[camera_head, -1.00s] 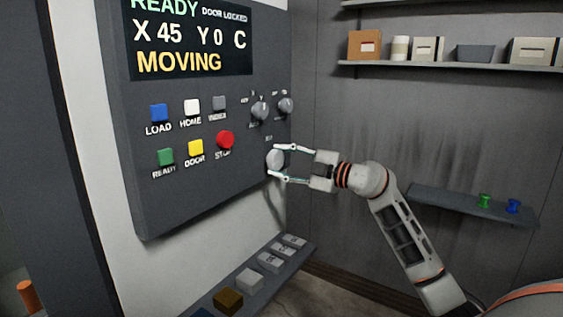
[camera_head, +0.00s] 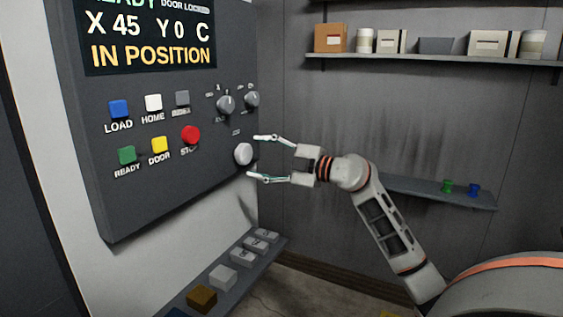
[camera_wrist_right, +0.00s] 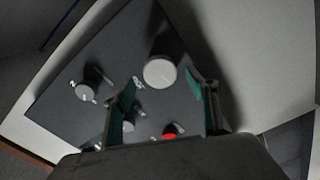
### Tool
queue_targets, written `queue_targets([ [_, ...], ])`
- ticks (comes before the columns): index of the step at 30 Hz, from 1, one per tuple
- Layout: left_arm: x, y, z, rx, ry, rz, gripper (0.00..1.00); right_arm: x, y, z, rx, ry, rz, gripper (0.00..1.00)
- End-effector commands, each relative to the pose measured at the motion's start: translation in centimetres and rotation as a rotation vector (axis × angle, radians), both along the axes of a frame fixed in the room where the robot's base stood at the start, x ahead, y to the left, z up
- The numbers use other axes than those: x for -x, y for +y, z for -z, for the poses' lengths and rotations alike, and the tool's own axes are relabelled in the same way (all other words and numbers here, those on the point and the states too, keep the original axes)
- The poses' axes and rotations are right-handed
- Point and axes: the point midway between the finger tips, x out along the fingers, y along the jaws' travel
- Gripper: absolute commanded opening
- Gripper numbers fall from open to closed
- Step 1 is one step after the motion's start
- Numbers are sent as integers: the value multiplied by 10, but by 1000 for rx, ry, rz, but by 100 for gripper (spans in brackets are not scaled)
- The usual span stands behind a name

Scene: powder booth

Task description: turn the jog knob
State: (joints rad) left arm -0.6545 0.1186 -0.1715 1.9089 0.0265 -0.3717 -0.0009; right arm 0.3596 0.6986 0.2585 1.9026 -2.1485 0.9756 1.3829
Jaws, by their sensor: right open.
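The jog knob (camera_head: 243,153) is a round, light grey knob low on the right side of the dark control panel (camera_head: 160,205). My right gripper (camera_head: 258,157) is open, with its fingers spread above and below the knob's line and their tips just to the right of it. In the right wrist view the knob (camera_wrist_right: 160,71) shows as a pale disc beyond and between the open fingers (camera_wrist_right: 163,92), apart from both. The panel's display (camera_head: 150,38) reads "X 45 Y 0 C" and "IN POSITION". My left gripper is not in view.
Two smaller knobs (camera_head: 226,104) sit above the jog knob. A red stop button (camera_head: 190,135) and several coloured buttons are to the left. A sloped ledge with blocks (camera_head: 223,277) lies below. A high shelf (camera_head: 430,60) and a low shelf (camera_head: 440,197) hang on the back wall.

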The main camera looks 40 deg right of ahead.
Motion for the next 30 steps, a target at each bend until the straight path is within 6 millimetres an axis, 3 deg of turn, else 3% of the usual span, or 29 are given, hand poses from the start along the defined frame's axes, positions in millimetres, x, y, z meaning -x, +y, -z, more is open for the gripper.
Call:
queue_targets([
  [6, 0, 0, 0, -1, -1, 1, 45, 40, -16, 2, 3, 3, 1, 57],
  [13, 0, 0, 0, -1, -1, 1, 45, 70, -28, 2, 0, 3, 0, 57],
  [19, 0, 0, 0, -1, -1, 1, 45, 79, -33, 1, 2, 2, 0, 57],
  [30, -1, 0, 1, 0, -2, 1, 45, 78, -30, -1, 28, -13, -5, 57],
])
